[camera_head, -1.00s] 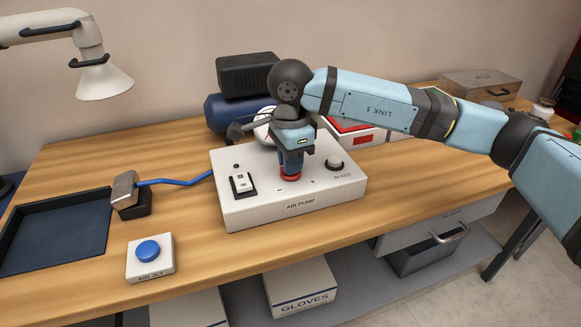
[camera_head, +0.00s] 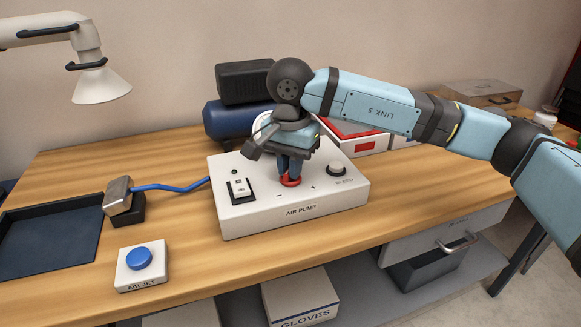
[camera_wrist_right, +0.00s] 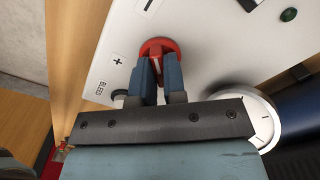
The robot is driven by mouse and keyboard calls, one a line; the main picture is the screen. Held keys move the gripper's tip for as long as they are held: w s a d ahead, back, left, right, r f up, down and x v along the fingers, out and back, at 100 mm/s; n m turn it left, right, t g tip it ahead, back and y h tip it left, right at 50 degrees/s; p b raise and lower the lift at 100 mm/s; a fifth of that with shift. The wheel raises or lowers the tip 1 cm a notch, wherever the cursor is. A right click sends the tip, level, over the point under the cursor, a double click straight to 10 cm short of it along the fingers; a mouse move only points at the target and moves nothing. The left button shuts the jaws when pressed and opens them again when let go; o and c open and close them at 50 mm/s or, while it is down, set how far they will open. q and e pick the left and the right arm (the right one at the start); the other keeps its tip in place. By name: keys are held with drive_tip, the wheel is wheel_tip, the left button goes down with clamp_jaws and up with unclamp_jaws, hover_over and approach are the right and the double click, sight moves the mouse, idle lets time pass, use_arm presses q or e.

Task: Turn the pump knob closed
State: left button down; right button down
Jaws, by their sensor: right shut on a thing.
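The white air pump box (camera_head: 245,222) stands on the wooden table, with "–" and "+" marks on its top. Its red knob (camera_head: 290,181) sits between those marks, mostly hidden by my right gripper (camera_head: 290,176). In the right wrist view the two blue fingers (camera_wrist_right: 158,78) are shut on the raised grip of the red knob (camera_wrist_right: 158,48), and its round red base shows around them. The gripper points down from above. My left gripper is in neither view.
On the pump top are a white rocker switch (camera_head: 240,189) and a bleed knob (camera_head: 336,168). A round gauge (camera_wrist_right: 250,120) is close beside the gripper. A blue air jet button (camera_head: 139,258), a dark tray (camera_head: 45,243) and a nozzle on a blue hose (camera_head: 170,187) are to the left.

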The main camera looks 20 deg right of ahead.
drive_tip(key=shift+r, duration=0.1)
idle(0.4)
drive_tip(key=c, duration=1.2)
unclamp_jaws()
